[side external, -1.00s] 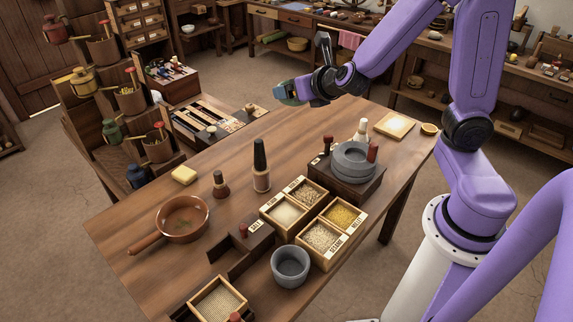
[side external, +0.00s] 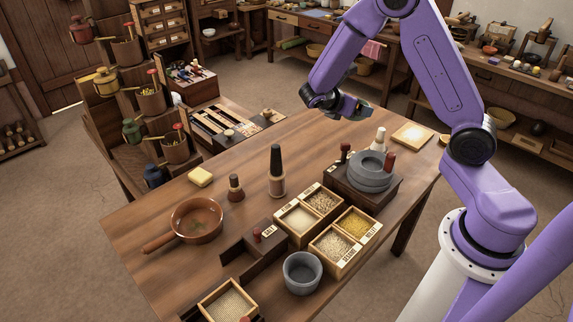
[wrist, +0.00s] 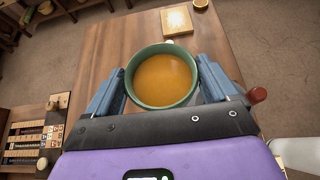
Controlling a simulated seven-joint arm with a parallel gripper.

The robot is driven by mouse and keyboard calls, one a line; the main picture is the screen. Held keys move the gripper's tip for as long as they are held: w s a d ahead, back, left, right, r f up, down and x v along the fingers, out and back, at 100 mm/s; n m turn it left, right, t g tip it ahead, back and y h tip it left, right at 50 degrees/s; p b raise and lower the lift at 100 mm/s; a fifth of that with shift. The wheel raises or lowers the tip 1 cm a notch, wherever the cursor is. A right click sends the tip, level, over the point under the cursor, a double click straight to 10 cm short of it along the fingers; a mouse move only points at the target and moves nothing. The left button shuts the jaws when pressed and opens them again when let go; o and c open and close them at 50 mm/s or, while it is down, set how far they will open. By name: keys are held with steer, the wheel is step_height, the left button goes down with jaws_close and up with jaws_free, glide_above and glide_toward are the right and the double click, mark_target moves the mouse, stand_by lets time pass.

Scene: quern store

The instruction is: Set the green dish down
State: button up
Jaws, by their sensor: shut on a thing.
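The green dish (wrist: 129,86) shows in the wrist view, round and full of an orange liquid or paste (wrist: 163,79). My gripper (wrist: 163,86) is shut on it, with one blue-grey finger against each side. The dish looks about level. In the side view my gripper (side external: 353,106) hangs over the far part of the wooden table (side external: 240,165), behind the grey quern. The dish is mostly hidden there by the fingers. It appears held above the tabletop; the exact gap is hard to tell.
The grey stone quern (side external: 370,178) and a pale bottle (side external: 380,141) stand near the gripper. A square board (side external: 412,134) lies at the far right corner. A grain box (side external: 338,240), dark bottle (side external: 277,175) and brown pan (side external: 198,222) are nearer. Bare wood lies left of the quern.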

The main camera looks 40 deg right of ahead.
mark_target(356, 120)
steer(key=f+m+g, duration=0.1)
steer(key=m+g, duration=0.1)
steer(key=s+f+m+g+y, duration=0.1)
steer(key=m+g, duration=0.1)
steer(key=s+f+m+g+y, duration=0.1)
steer(key=f+m+g, duration=0.1)
steer(key=shift+a+m+g, duration=0.15)
steer(key=shift+m+g, duration=0.25)
steer(key=w+a+f+m+g+y, duration=0.3)
steer(key=a+f+m+y, duration=0.5)
steer(key=m+y, duration=0.85)
steer(key=w+d+f+m+t+y, duration=0.2)
steer(key=w+m+t+y, duration=0.3)
steer(key=w+m+t, duration=1.15)
steer(key=shift+m+g+h, duration=0.25)
steer(key=shift+m+g, duration=0.2)
steer(key=shift+m, duration=0.35)
steer(key=f, duration=0.4)
steer(key=shift+w+d+f, duration=0.15)
steer(key=shift+d+f, duration=0.15)
steer(key=shift+f, duration=2.7)
